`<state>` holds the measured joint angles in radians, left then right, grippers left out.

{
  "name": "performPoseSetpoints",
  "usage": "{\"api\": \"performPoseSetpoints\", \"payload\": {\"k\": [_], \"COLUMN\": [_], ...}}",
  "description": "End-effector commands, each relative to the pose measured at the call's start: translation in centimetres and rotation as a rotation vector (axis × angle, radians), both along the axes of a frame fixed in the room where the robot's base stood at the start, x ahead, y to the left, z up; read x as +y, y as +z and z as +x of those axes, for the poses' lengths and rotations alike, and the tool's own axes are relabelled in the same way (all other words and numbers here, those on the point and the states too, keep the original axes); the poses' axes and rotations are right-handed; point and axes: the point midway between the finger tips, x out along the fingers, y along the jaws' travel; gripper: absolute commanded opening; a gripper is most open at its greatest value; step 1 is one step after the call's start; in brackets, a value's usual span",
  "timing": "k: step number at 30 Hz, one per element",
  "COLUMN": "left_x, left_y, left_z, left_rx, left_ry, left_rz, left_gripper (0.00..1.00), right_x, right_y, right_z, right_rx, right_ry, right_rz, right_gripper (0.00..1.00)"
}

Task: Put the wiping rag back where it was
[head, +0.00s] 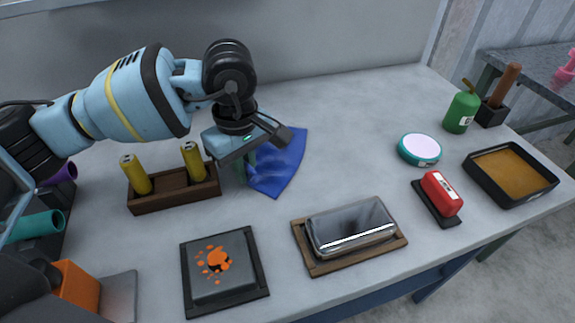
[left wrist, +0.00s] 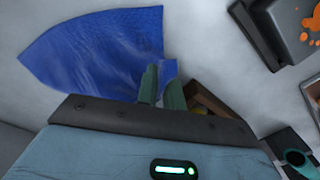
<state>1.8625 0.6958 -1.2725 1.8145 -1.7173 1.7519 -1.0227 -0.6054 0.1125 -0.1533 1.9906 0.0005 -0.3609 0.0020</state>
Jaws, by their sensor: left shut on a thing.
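The wiping rag is a blue cloth (head: 283,165), spread behind and to the right of the wooden holder in the head view. It also fills the upper left of the left wrist view (left wrist: 95,48). My left gripper (head: 250,163) points down at the rag's left edge. Its green fingers (left wrist: 162,88) are closed on that edge in the left wrist view. The rag lies flat or very close to the table; I cannot tell whether all of it touches. The gripper body hides part of its upper left. My right gripper does not show.
A wooden holder (head: 175,197) with two yellow cylinders stands just left of the rag. In front are an orange-spotted grey slab (head: 220,272) and a silver muffler (head: 350,228) on a wooden tray. A red-and-black block (head: 441,194), round teal tin (head: 420,149), and black pan (head: 472,172) stand right.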

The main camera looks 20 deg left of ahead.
Motion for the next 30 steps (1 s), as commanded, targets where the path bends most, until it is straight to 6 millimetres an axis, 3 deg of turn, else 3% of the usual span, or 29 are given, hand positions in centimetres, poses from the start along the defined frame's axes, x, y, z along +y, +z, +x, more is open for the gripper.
{"api": "performPoseSetpoints", "payload": {"k": [6,7,15,24,30], "left_x": [0.0,0.0,0.0,0.0,0.3], "left_y": [0.0,0.0,0.0,0.1,1.6], "left_z": [0.0,0.0,0.0,0.0,-0.4], "left_rx": [0.0,0.0,0.0,0.0,-0.002], "left_ry": [0.001,0.001,0.0,0.0,0.0], "left_rz": [0.0,0.0,0.0,0.0,-0.001], "left_gripper": [0.0,0.11,0.45,0.45,0.45], "right_x": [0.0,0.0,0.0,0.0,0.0], "right_y": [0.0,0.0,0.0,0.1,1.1], "right_z": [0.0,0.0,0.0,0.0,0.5], "right_rx": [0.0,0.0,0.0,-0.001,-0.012], "right_ry": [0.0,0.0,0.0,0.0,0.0], "right_rz": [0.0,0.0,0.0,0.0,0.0], "right_gripper": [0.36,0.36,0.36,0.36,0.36]}}
